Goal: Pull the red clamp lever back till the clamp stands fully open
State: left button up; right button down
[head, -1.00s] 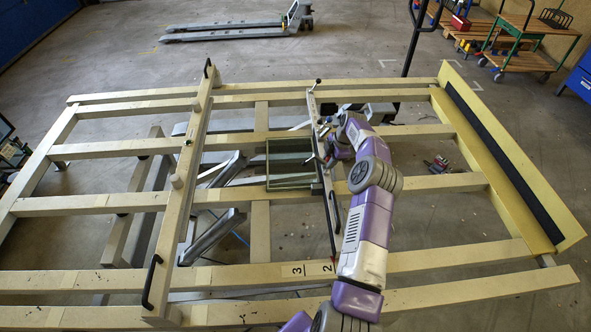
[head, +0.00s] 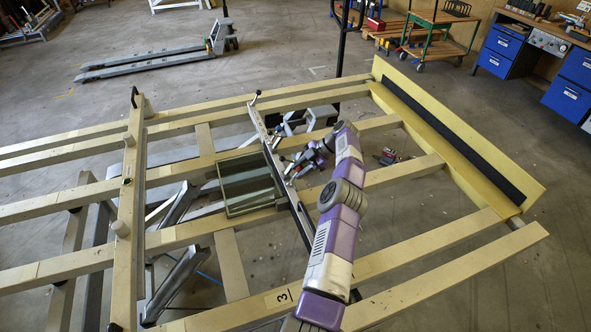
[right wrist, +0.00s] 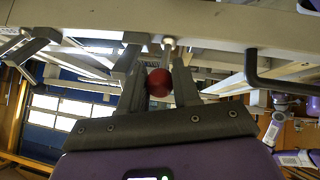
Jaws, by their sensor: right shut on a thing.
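The red round knob of the clamp lever (right wrist: 159,83) sits between the two fingers of my right gripper (right wrist: 157,80) in the right wrist view. The fingers are shut on it. In the head view my right gripper (head: 287,167) is small, beside the dark clamp rail (head: 291,195) on the tilting frame. My purple right arm comes up from the bottom and bends over to it. The lever itself is mostly hidden by the gripper there, so its angle cannot be told. My left gripper shows in neither view.
A green translucent bin (head: 250,181) lies left of the rail. Pale beams of the frame (head: 405,170) run across, with a second crossbar (head: 130,200) further left. A yellow ledge with a black strip (head: 455,135) closes the right end. A pallet truck (head: 155,62) stands behind.

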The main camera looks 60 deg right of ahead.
dwell(0.3)
jog(key=c, duration=0.8)
grip_release()
jog(key=shift+s, duration=0.1)
jog(key=shift+r, duration=0.15)
